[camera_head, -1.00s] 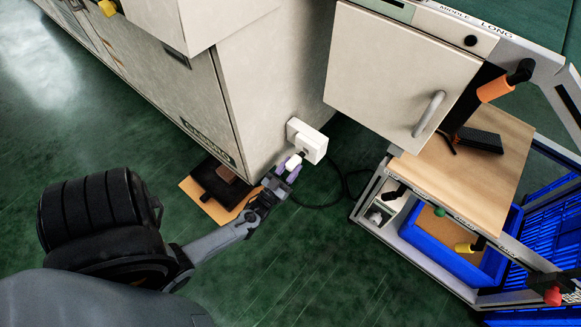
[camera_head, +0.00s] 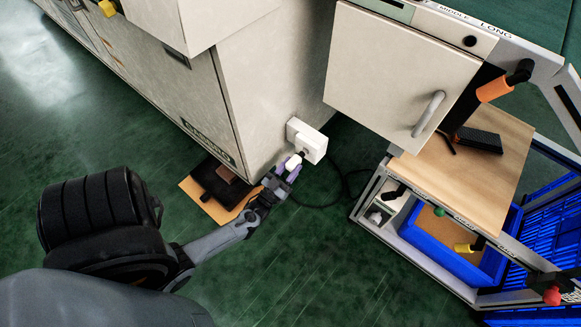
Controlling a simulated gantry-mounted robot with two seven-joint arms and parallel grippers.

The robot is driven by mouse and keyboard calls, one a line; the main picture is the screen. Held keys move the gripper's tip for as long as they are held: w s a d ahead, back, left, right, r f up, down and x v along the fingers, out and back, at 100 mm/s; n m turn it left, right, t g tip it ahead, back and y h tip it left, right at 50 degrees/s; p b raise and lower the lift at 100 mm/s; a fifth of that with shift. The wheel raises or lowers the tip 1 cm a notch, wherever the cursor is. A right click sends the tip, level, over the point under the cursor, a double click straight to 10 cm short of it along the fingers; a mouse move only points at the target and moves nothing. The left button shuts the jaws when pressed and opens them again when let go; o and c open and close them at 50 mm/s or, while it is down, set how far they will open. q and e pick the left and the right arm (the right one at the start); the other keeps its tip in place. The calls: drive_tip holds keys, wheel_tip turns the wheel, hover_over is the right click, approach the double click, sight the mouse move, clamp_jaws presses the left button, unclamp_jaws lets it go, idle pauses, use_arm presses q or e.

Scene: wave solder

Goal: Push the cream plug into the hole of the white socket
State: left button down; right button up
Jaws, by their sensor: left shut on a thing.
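The white socket (camera_head: 308,139) is fixed near the bottom corner of the large grey machine. My left gripper (camera_head: 288,169) is shut on the cream plug (camera_head: 293,162), its purple fingertips on either side of it. The plug is right in front of the socket's face, with a small dark part between them. I cannot tell whether the plug's prongs are in the hole. My right gripper is not in view.
The grey machine (camera_head: 270,70) stands directly behind the socket. A dark cable (camera_head: 345,190) lies on the green floor to the right. A tan board with a dark item (camera_head: 217,190) lies left of the gripper. A cart with a blue bin (camera_head: 440,252) stands at right.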

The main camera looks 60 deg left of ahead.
sight(296, 162)
use_arm(q)
drive_tip(key=shift+w+a, duration=0.1)
drive_tip(key=shift+w, duration=0.2)
idle(0.5)
drive_tip(key=shift+w+a+b, duration=0.25)
drive_tip(key=shift+w, duration=0.35)
drive_tip(key=shift+w+a+b, duration=0.2)
drive_tip(key=shift+w+a, duration=0.05)
drive_tip(key=shift+w, duration=0.3)
idle(0.3)
drive_tip(key=c, duration=1.1)
unclamp_jaws()
drive_tip(key=shift+w, duration=0.1)
drive_tip(key=o, duration=0.5)
drive_tip(key=shift+w+a, duration=0.1)
drive_tip(key=shift+w, duration=0.05)
drive_tip(key=shift+s, duration=0.2)
